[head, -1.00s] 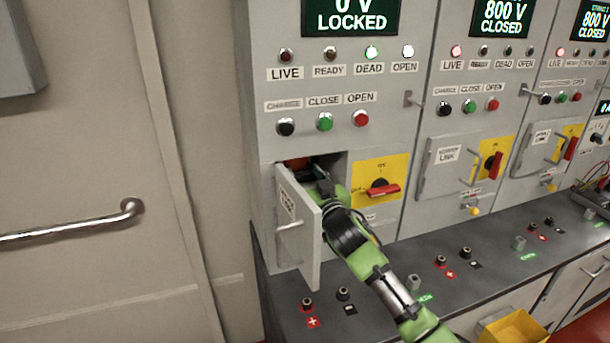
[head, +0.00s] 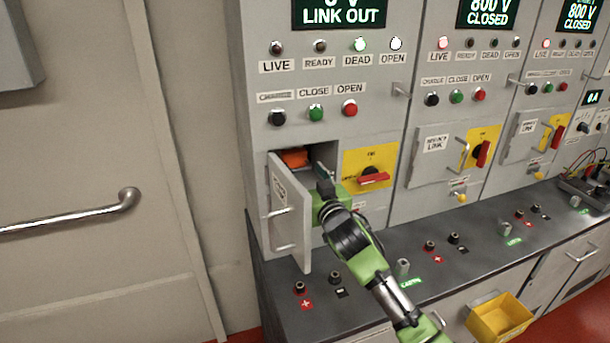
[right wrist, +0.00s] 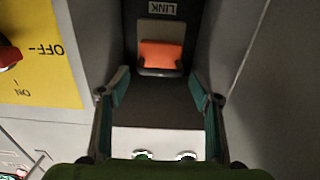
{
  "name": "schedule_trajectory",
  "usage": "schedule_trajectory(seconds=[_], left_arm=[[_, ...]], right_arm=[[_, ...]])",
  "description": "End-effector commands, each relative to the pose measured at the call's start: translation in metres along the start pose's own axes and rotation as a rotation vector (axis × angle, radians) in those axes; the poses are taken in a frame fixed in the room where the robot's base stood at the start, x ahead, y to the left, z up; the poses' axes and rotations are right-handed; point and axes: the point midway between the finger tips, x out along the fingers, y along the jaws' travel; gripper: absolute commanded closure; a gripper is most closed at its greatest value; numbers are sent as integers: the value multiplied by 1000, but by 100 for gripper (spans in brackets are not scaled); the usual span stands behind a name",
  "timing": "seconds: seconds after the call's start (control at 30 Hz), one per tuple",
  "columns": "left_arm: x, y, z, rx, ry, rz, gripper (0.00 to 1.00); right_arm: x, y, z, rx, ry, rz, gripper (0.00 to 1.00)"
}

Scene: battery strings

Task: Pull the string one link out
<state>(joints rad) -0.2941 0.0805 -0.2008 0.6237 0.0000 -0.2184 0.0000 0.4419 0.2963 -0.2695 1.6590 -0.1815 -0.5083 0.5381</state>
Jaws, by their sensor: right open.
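The orange link (head: 294,158) shows inside the open compartment of the left cabinet, partly hidden by the compartment door (head: 284,210). The right wrist view shows the orange link (right wrist: 160,54) under a plate marked LINK. My right gripper (head: 323,178) is at the mouth of this compartment, partly hidden. In the right wrist view its two fingers (right wrist: 160,90) are apart and empty, with the link ahead of them and not touching. The display (head: 343,14) above reads LINK OUT. My left gripper is not in view.
The open door stands close to the left of my right gripper. A red rotary handle (head: 373,177) on a yellow plate is just to the right. The dark bench top (head: 380,262) below carries several terminals. A yellow bin (head: 499,318) hangs at the front.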

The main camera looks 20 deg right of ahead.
Motion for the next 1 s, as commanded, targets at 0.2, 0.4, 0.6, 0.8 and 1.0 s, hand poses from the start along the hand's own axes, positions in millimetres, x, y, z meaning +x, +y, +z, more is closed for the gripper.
schedule_trajectory(seconds=[0.2, 0.4, 0.6, 0.8, 1.0], left_arm=[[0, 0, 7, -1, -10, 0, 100], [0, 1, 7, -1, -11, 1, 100], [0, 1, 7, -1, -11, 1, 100], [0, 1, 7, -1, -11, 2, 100], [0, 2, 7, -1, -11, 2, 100]], right_arm=[[-14, 0, 0, 0, 1, 0, 42], [-52, 0, 1, 1, 0, 0, 42], [-91, 0, 1, 0, -2, 0, 42], [-115, 0, 1, 0, -1, 0, 42], [-121, 0, 0, -1, 0, 1, 42]])
